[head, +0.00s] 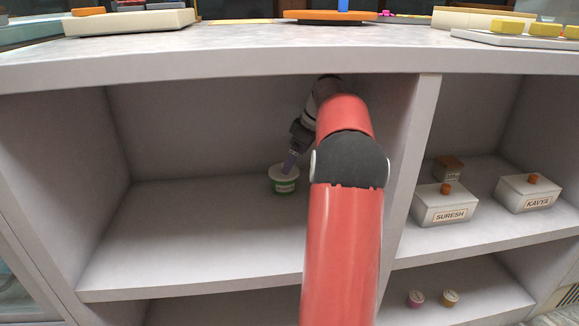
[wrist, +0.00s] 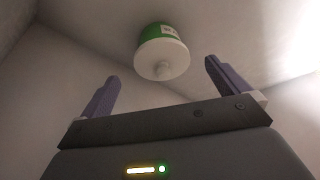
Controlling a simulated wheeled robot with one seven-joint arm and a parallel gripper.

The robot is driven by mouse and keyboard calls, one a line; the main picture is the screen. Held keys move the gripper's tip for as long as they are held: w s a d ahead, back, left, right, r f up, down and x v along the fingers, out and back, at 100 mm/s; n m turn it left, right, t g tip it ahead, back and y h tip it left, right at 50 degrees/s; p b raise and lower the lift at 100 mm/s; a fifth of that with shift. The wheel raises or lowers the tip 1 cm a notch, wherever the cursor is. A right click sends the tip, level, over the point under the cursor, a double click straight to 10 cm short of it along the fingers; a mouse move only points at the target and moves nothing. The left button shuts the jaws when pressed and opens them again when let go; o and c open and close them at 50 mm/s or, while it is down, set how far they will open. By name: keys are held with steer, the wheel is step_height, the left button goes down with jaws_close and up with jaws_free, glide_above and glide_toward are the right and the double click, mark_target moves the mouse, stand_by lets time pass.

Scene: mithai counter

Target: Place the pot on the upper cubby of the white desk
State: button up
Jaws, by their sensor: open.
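A small pot (head: 284,184) with a white lid and a green band stands upright on the floor of the upper cubby (head: 190,235) of the white desk, towards the back. My gripper (head: 289,166) is in the cubby just above the pot, its fingers overlapping the lid in the head view.
A divider (head: 412,150) separates this cubby from the right one, which holds white boxes labelled SURESH (head: 446,204) and KAVYA (head: 528,193). Two small pots (head: 432,298) stand on the shelf below. The countertop (head: 240,40) overhangs my arm. The cubby's left side is bare.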

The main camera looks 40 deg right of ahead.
steer(key=shift+v, duration=1.85)
steer(key=shift+a, duration=0.1)
